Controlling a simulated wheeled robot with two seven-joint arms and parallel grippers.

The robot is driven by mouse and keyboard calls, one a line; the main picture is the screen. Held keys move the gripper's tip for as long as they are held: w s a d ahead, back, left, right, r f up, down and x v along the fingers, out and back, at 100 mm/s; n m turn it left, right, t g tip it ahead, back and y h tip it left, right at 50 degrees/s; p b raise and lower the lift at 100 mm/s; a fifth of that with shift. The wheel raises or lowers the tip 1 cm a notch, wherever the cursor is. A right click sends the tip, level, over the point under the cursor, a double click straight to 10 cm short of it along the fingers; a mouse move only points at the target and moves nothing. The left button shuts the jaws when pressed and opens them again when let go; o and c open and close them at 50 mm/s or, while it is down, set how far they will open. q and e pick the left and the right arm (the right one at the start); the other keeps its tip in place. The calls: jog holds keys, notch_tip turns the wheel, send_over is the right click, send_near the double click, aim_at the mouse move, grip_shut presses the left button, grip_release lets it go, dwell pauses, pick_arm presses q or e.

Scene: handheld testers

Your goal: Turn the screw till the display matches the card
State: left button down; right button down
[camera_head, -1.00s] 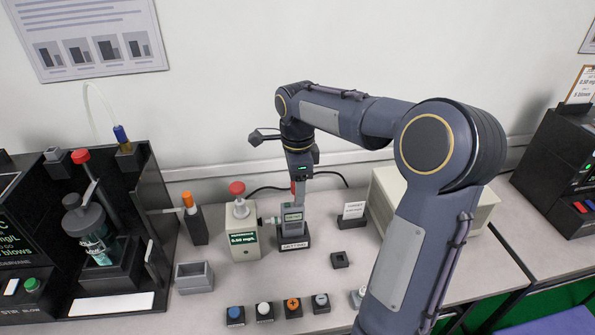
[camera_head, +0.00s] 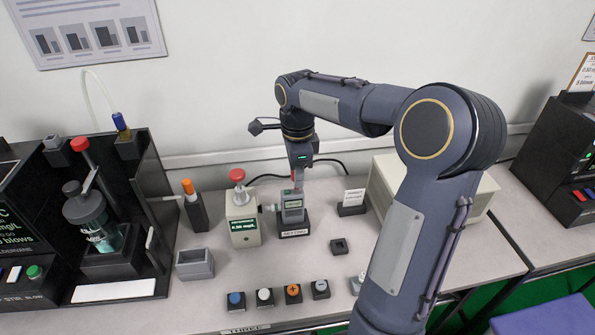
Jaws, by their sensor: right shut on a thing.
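My right gripper (camera_head: 298,183) comes down from above and is shut on the upper part of a grey handheld tester (camera_head: 292,214). The tester stands upright in a black base (camera_head: 294,232) with a white label. Its small display faces me, but its digits are too small to read. A pale reference box (camera_head: 243,218) with a red knob and a green-lit display stands just left of it. A small grey knob (camera_head: 268,208) sits between the box and the tester. A white card (camera_head: 354,197) stands in a black holder to the right; its print is unreadable. No screw can be made out. My left gripper is out of view.
Several coloured buttons (camera_head: 264,297) line the table's front. A grey open tray (camera_head: 194,263) and a small black block (camera_head: 339,246) lie behind them. A black station with a bottle (camera_head: 88,214) fills the left; a cream box (camera_head: 385,190) stands behind my right arm.

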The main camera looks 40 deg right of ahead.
jog(key=m, duration=0.2)
jog(key=shift+a+r+m+p, duration=0.1)
jog(key=shift+m+p, duration=0.25)
jog(key=shift+m, duration=0.75)
jog(key=shift+m+p, duration=0.35)
jog(key=shift+m, duration=1.75)
jog(key=shift+p, duration=0.3)
